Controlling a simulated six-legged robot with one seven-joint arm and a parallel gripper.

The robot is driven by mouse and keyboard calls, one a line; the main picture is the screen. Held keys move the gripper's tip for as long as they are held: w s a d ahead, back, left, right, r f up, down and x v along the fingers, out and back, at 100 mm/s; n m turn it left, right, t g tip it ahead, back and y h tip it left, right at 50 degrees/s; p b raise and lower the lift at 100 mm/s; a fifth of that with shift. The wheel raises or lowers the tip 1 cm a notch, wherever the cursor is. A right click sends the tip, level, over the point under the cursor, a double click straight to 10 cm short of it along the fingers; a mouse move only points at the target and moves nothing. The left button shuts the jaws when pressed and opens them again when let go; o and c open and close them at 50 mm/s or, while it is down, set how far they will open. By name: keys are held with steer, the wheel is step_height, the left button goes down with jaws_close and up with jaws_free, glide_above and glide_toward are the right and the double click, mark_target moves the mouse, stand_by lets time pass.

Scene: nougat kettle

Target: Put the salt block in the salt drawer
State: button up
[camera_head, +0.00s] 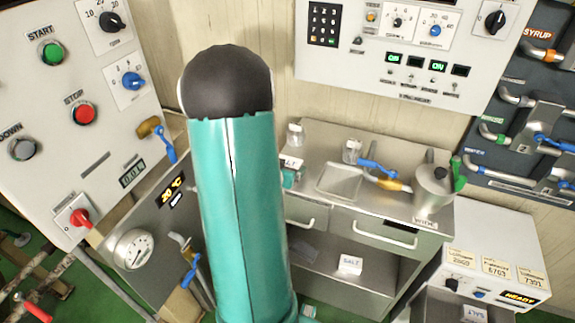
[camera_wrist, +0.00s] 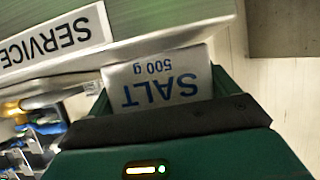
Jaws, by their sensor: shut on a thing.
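My gripper (camera_wrist: 160,97) is shut on a white salt block (camera_wrist: 157,76), marked "SALT 500 g", which reads upside down in the wrist view. In the head view, the held block (camera_head: 291,162) shows just right of my teal arm, over the left part of the steel counter; my gripper (camera_head: 290,177) is mostly hidden behind the arm. A second white block marked "SALT" (camera_head: 350,265) sits on the shelf below. The counter has a left drawer (camera_head: 306,217), partly hidden by my arm, and a right drawer (camera_head: 398,238). I cannot tell which is the salt drawer.
On the counter (camera_head: 320,140) stand a glass jar (camera_head: 353,150), a shallow square recess (camera_head: 339,182), a blue-handled tap (camera_head: 378,168) and a steel pot (camera_head: 434,188). Control panels stand left and behind. A "SERVICE" label (camera_wrist: 55,43) shows close to the block in the wrist view.

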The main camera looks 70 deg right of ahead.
stand_by(0.3)
steer(key=shift+w+f, duration=0.1)
steer(key=shift+f, duration=0.1)
steer(key=o, duration=1.2)
steer(key=shift+c, duration=0.2)
steer(key=shift+a, duration=0.1)
